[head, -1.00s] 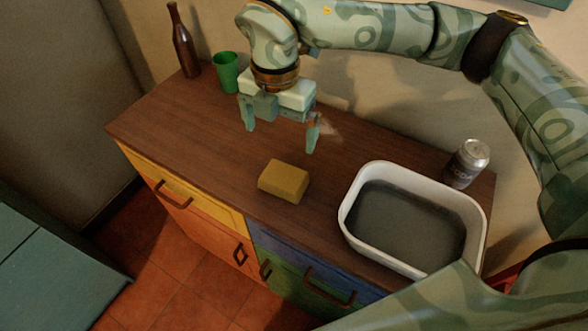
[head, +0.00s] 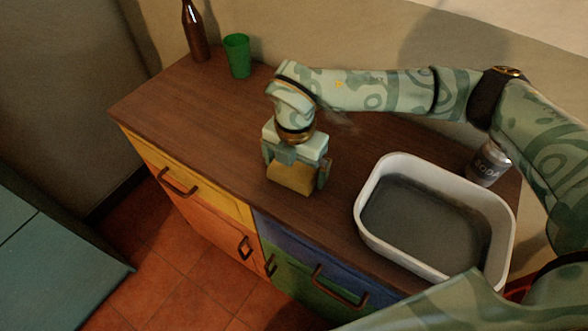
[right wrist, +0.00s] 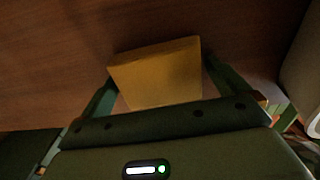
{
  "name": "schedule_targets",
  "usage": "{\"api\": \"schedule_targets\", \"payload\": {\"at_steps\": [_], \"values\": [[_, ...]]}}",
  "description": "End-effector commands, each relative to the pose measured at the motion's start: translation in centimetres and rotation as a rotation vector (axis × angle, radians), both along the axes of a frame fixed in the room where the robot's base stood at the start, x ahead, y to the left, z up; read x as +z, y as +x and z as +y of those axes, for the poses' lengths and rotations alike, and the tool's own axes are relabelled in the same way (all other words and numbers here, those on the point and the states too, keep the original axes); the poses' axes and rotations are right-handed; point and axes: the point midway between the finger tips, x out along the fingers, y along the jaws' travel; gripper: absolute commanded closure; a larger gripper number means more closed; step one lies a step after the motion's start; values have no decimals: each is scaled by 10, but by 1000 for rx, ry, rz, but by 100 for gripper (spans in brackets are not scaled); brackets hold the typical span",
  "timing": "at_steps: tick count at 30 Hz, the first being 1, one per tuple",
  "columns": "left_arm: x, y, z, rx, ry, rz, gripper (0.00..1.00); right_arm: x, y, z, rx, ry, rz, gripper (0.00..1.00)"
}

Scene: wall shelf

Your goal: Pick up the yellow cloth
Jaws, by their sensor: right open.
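The yellow cloth (head: 291,179) is a small yellow block-like bundle on the brown wooden top, near its front edge. My right gripper (head: 295,184) is directly over it, pointing down, with one finger on each side of the cloth. The jaws are open. In the right wrist view the cloth (right wrist: 158,75) lies between the two fingers, and the gripper body hides its near part. Whether the fingers touch it I cannot tell. My left gripper is in neither view.
A white tub (head: 365,222) with a grey inside stands right of the cloth. A soda can (head: 489,163) is behind it. A green cup (head: 238,56) and a brown bottle (head: 195,32) stand at the back left. The cabinet top (head: 190,110) is clear on the left.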

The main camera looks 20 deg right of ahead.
Motion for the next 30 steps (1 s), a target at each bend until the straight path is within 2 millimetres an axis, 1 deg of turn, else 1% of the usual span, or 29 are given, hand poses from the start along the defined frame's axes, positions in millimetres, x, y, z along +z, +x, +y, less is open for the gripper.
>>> {"api": "schedule_targets", "payload": {"at_steps": [4, 7, 8, 16, 20, 23, 26, 29, 30], "values": [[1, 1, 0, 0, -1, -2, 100, 2, 0, 0, 0, 1, -2, 0], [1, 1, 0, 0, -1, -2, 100, 2, 0, 0, 0, 1, -2, 28], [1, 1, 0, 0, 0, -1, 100, 2, 0, 0, 0, 1, -2, 31], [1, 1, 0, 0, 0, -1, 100, 2, 0, 0, 0, 1, -2, 31], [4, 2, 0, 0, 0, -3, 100, 9, 1, 0, 1, 1, -4, 31], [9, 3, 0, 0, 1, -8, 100, 21, 1, 0, 1, 0, -5, 31], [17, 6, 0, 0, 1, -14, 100, 41, 0, 0, 2, 1, -7, 31], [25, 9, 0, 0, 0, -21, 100, 62, -18, 8, 6, 2, -6, 31], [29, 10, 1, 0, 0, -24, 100, 73, -26, 12, 8, 2, -7, 31]]}}
